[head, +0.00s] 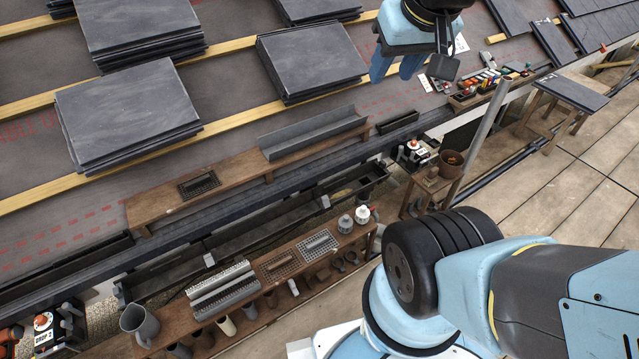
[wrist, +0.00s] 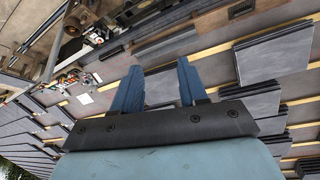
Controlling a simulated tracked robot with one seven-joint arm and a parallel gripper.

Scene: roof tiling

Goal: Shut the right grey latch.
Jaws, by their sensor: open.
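Two small light grey pieces sit on the dark gutter (head: 250,243) below the roof edge and look like the latches. The left one (head: 209,260) is near the gutter's left part. The right one (head: 325,201) is further right; it is too small to tell whether it is open or shut. My gripper (head: 398,68) is open and empty, high over the roof at the upper right, well apart from both latches. Its two blue fingers also show in the wrist view (wrist: 158,76), spread with nothing between them. I cannot make out the latches in the wrist view.
Slate stacks (head: 128,112) lie on the battens. A wooden shelf (head: 225,185) bears a grey channel (head: 312,133) above the gutter. A lower bench (head: 180,325) holds grates, pots and gutter pieces close in front of it. Red-button boxes (head: 414,150) stand at the right.

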